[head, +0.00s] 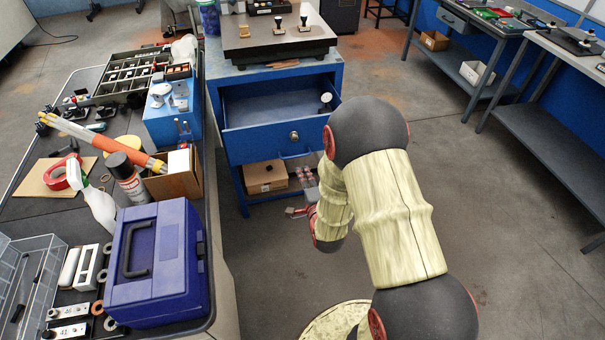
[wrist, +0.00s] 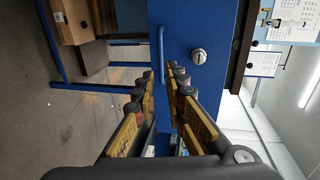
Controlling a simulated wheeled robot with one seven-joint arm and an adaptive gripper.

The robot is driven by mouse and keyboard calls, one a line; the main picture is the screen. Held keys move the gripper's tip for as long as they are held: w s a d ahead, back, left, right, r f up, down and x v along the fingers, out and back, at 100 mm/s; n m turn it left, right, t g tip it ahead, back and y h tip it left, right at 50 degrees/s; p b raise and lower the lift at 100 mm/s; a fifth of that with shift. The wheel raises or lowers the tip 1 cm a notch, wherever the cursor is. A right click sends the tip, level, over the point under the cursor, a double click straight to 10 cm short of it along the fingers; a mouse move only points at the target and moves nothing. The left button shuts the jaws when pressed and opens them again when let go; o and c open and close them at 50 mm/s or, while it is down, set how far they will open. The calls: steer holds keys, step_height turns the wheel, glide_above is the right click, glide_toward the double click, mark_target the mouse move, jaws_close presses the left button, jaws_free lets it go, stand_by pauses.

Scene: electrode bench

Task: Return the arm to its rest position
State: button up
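My arm reaches from the lower right of the head view toward the blue bench, bent, with its end hanging low. My gripper (head: 304,192) is partly hidden behind the arm there, in front of the bench and below the open drawer (head: 280,142). In the wrist view my gripper (wrist: 164,77) shows two yellow and black fingers with a narrow gap between them and nothing held. The drawer's bar handle (wrist: 161,55) shows just beyond the fingertips, in line with the gap; I cannot tell the exact distance.
A cluttered table with a blue-purple toolbox (head: 158,262) stands on the left. A cardboard box (head: 265,177) sits on the shelf below the drawer. The floor (head: 500,230) to the right is clear, up to the grey benches (head: 560,145).

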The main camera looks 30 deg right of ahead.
stand_by(0.4)
steer(key=s+a+f+n+g+y, duration=0.2)
steer(key=s+f+n+g, duration=0.45)
steer(key=f, duration=0.45)
steer(key=s+a+r+n+g, duration=0.2)
steer(key=s+n+g, duration=0.15)
steer(key=s, duration=0.25)
steer(key=s+a+r+n+p, duration=0.1)
steer(key=s+a+r+n, duration=0.2)
steer(key=r, duration=0.9)
steer(key=s+a+r+n+y+p, duration=0.1)
steer(key=s+a+r+n, duration=0.3)
steer(key=r, duration=0.9)
steer(key=s+a+r+n+y+p, duration=0.1)
steer(key=s+a+r+n, duration=0.3)
steer(key=s+r, duration=0.3)
step_height(320, 180, up, 6)
steer(key=shift+a+f+t+p, duration=0.15)
steer(key=shift+a+t+p, duration=0.15)
steer(key=shift+a, duration=0.15)
